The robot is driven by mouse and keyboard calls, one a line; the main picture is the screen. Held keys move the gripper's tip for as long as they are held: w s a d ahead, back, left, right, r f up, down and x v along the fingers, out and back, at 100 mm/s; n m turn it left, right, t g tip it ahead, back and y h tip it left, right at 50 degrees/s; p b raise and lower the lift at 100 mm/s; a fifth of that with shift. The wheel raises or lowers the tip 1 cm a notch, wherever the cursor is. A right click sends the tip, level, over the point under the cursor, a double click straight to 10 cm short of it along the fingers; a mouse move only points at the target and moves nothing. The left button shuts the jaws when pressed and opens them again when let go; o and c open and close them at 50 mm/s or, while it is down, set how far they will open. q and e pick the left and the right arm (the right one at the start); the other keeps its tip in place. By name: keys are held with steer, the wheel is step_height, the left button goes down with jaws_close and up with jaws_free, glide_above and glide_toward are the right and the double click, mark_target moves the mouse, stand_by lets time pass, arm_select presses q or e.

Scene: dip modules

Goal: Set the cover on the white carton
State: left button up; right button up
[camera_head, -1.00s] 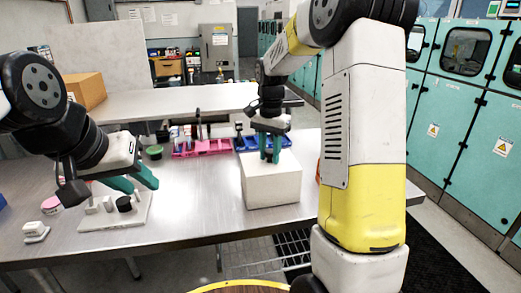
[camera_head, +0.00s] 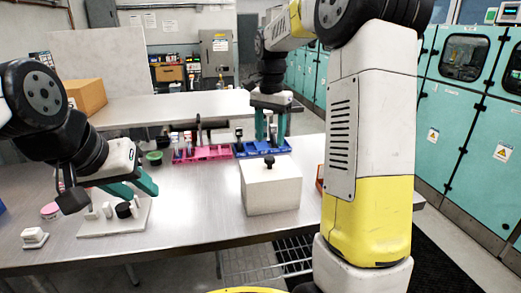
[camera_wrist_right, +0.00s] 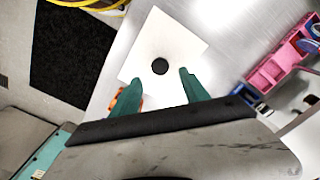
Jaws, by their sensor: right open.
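The white carton (camera_head: 271,191) stands upright on the metal table. A flat white cover (camera_wrist_right: 187,47) with a round black knob (camera_head: 269,162) lies on its top; any gap at the rim is too small to tell. My right gripper (camera_head: 272,139) is open and empty above the carton. In the right wrist view its green fingertips (camera_wrist_right: 159,85) are spread, with the knob beyond them and apart from them. My left gripper (camera_head: 135,190) is at the left, over a white board; its two green fingers look spread, with nothing visible between them.
The white board (camera_head: 95,228) holds several small pieces, one of them black. A pink rack (camera_head: 203,154) and a blue tray (camera_head: 262,148) stand behind the carton. A white block (camera_head: 34,238) lies front left. The table between board and carton is clear.

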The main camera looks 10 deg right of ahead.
steer(key=s+r+n+t+y, duration=0.1)
steer(key=s+r+n+t, duration=0.35)
steer(key=s, duration=0.95)
steer(key=s+a+f+n+t, duration=0.1)
steer(key=s+n, duration=0.1)
steer(key=s, duration=0.3)
steer(key=s+a+f+n+y, duration=0.1)
steer(key=s+n, duration=0.1)
steer(key=s, duration=0.3)
steer(key=shift+s+f+n+t, duration=0.15)
steer(key=shift+f+n+t, duration=0.15)
steer(key=shift+n+t, duration=0.05)
steer(key=shift+a, duration=0.1)
